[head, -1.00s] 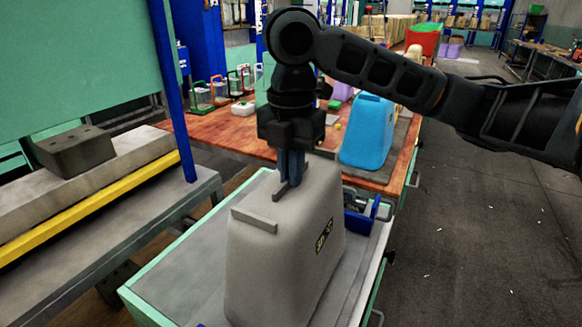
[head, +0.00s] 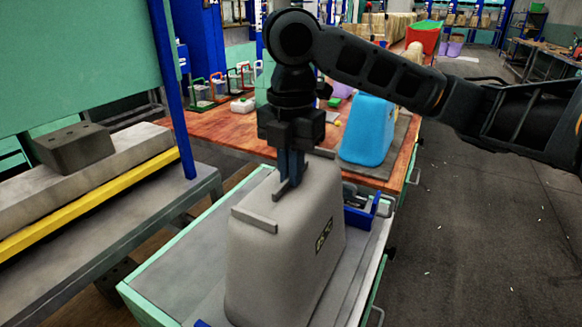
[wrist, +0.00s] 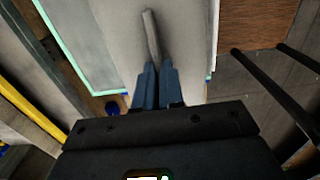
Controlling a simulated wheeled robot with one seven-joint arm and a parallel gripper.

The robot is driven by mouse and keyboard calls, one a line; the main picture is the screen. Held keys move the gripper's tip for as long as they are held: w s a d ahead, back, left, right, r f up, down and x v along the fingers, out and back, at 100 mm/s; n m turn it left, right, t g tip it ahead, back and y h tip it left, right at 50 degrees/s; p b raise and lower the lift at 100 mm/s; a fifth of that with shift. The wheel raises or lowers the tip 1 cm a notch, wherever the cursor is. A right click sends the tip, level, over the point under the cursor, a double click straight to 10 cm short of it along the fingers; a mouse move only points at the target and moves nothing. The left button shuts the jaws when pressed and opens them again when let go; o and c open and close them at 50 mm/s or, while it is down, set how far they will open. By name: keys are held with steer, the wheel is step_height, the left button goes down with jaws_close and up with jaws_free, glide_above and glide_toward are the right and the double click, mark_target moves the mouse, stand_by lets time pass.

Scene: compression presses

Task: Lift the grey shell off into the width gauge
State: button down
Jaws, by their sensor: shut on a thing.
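The grey shell (head: 280,250) is a tall tapered block with a dark label on its right face and raised bars on its top. It stands upright over a pale green-edged bench top (head: 185,270). My gripper (head: 288,188) points straight down and is shut on the middle bar on its top. In the wrist view, the fingers (wrist: 155,92) close on that bar of the grey shell (wrist: 183,40). A blue bracket (head: 370,212) is behind and right of the shell. I cannot make out a whole width gauge. The shell's bottom is hard to see, so contact below is unclear.
A blue shell (head: 366,130) stands on a mat on the wooden table (head: 225,130) behind. At left are a press with a yellow bar (head: 90,205), a dark block (head: 75,150) and a blue post (head: 172,90). Open floor (head: 480,220) lies to the right.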

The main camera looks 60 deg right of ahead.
steer(key=c, duration=1.2)
jaws_free()
steer(key=shift+o, duration=0.2)
steer(key=shift+r, duration=3.85)
